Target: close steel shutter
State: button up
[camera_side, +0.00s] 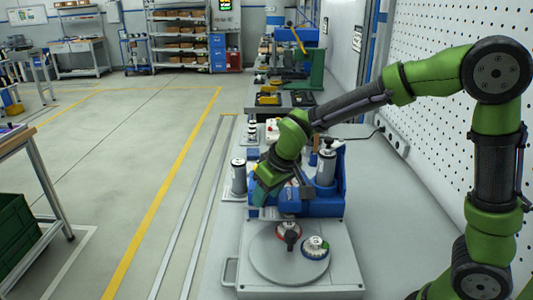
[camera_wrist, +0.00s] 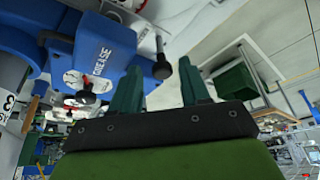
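My gripper (camera_side: 268,188) is low at the left front of a blue machine (camera_side: 322,207) in the side view. In the wrist view its two dark green fingers (camera_wrist: 160,86) are apart, with nothing visibly held between them. The blue housing with a "GREASE" label (camera_wrist: 104,50) lies left of and beyond the fingers. I cannot clearly make out the steel shutter. A small pale grey plate (camera_side: 268,213) sits just below my gripper in the side view, and my gripper partly hides that area.
A grey base with a round plate (camera_side: 262,262) stands in front of the machine. A metal canister (camera_side: 238,177) stands left of my gripper.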

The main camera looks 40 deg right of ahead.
jog(key=shift+d, duration=0.15)
jog(key=v, duration=1.7)
jog(key=shift+f, duration=0.1)
jog(key=s+d+f+m+t+y, duration=0.1)
jog(key=s+f+m, duration=0.1)
jog(key=s, duration=0.4)
jog(key=s+d+f+m+t+y, duration=0.1)
jog(key=s+f+m, duration=0.1)
jog(key=s+f, duration=0.2)
jog(key=shift+s+d+t, duration=0.25)
jog(key=shift+s+t, duration=0.15)
jog(key=shift+s, duration=0.8)
